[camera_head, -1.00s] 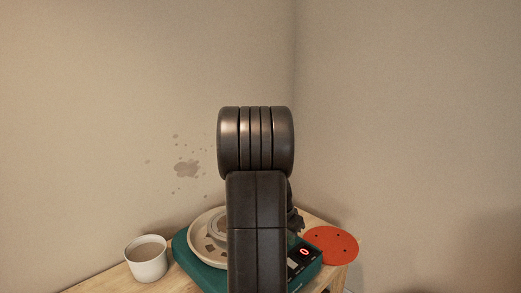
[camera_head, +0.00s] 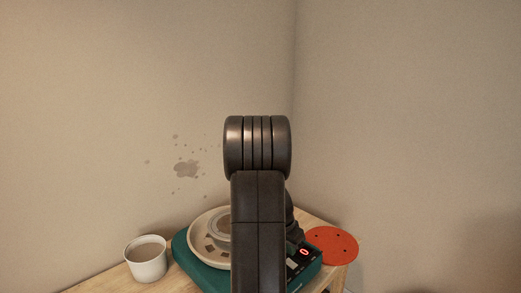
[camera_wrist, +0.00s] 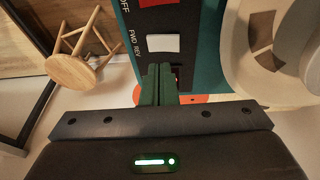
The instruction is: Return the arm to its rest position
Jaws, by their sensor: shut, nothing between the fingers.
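My arm stands upright in the middle of the head view, in front of the pottery wheel. My gripper (camera_wrist: 158,84) shows in the wrist view with its two fingers together and nothing between them. Behind the fingers is the teal pottery wheel (camera_wrist: 205,45), with a white rocker switch and FWD/REV lettering. In the head view the teal wheel (camera_head: 190,262) shows a round beige splash pan and a red lit 0. My arm covers part of it, and the fingers cannot be made out there.
A white cup (camera_head: 146,264) stands left of the wheel on the wooden table (camera_head: 112,283). An orange-red disc (camera_head: 332,246) with small holes lies at the right edge. A wooden stool (camera_wrist: 82,58) shows in the wrist view. The walls behind meet in a corner; the air above is free.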

